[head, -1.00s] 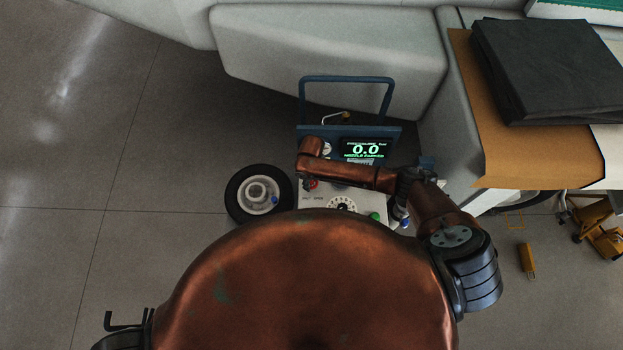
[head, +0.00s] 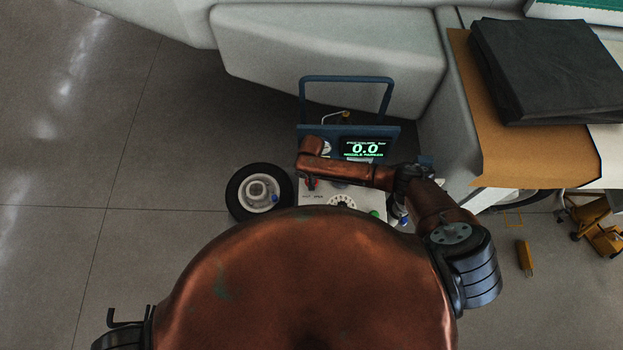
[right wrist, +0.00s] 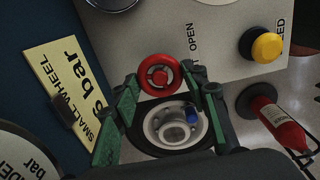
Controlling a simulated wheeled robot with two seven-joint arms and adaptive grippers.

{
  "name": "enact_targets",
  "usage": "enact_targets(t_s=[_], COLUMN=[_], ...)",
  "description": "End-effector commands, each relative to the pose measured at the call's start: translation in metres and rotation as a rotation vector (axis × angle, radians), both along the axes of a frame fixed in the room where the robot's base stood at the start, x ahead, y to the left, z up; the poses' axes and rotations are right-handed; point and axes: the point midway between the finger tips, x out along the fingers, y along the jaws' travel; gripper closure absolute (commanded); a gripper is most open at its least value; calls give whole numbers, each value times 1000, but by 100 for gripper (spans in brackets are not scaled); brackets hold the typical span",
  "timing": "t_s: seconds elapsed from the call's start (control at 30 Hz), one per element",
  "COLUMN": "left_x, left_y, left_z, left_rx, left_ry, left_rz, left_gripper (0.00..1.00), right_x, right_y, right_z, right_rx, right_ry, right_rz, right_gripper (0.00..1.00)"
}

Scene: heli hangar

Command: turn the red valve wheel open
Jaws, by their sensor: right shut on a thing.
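The red valve wheel (right wrist: 159,75) is a small ring on the light panel of a blue-framed cart. In the right wrist view it sits between the fingertips of my right gripper (right wrist: 158,82), which is shut on it with a finger at either side. In the head view only a little of the red wheel (head: 311,184) shows below my copper right arm, and the gripper is mostly hidden there. The word OPEN is printed beside the wheel in the wrist view. The cart's display (head: 364,149) reads 0.0. My left gripper is not in view.
A tyre with a pale hub (head: 258,193) lies left of the panel. A desk with a black binder (head: 548,68) stands at the right. Floor on the left is clear.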

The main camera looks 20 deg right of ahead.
Motion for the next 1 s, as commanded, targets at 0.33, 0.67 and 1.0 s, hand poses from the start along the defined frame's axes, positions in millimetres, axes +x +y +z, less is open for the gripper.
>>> enact_targets(t_s=[0.33,0.67,1.0], left_x=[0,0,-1], left_y=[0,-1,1], left_z=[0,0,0], left_rx=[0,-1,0], left_ry=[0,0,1], left_rz=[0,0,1], left_gripper=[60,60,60], right_x=[-1,0,1], right_y=[0,0,0], right_z=[-1,0,7], right_rx=[0,0,1], right_ry=[1,0,-1], right_rz=[6,4,4], right_gripper=[84,42,42])
